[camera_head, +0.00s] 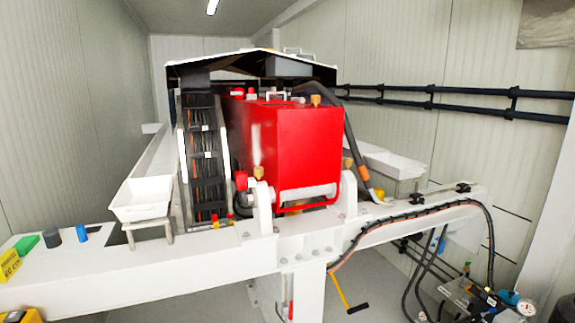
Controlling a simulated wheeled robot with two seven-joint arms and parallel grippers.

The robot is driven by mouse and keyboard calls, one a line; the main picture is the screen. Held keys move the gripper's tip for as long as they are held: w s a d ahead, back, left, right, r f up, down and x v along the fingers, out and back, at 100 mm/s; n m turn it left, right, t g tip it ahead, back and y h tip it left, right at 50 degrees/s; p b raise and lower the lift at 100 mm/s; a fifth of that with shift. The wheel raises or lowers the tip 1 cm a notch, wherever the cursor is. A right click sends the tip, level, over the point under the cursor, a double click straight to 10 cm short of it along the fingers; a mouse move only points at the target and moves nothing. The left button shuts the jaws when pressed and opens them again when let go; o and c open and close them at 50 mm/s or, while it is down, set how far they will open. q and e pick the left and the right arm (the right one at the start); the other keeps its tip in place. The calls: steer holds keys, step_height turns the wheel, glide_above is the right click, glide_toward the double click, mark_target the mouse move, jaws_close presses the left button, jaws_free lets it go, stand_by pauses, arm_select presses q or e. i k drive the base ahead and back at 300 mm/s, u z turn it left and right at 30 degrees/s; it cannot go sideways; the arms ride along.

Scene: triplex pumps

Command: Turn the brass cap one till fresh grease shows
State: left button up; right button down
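Small brass-coloured caps show around the red pump housing (300,150). One brass cap (315,100) is on its top near the front right edge. Another brass cap (258,172) is at the lower left, above a white bracket. A third brass cap (347,163) is at the lower right, beside a dark hose. They are too small to tell whether any grease shows. Neither of my grippers is in view.
A white frame beam (130,278) crosses the front. A white tray (143,198) stands at left, near a green block (26,244) and a blue cylinder (81,233). A yellow-and-black handle (343,295) hangs below the beam. Hoses and a gauge (526,307) are at lower right.

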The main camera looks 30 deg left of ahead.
mark_target(258, 171)
steer(key=z, duration=0.3)
steer(key=i, duration=1.5)
steer(key=u, duration=0.85)
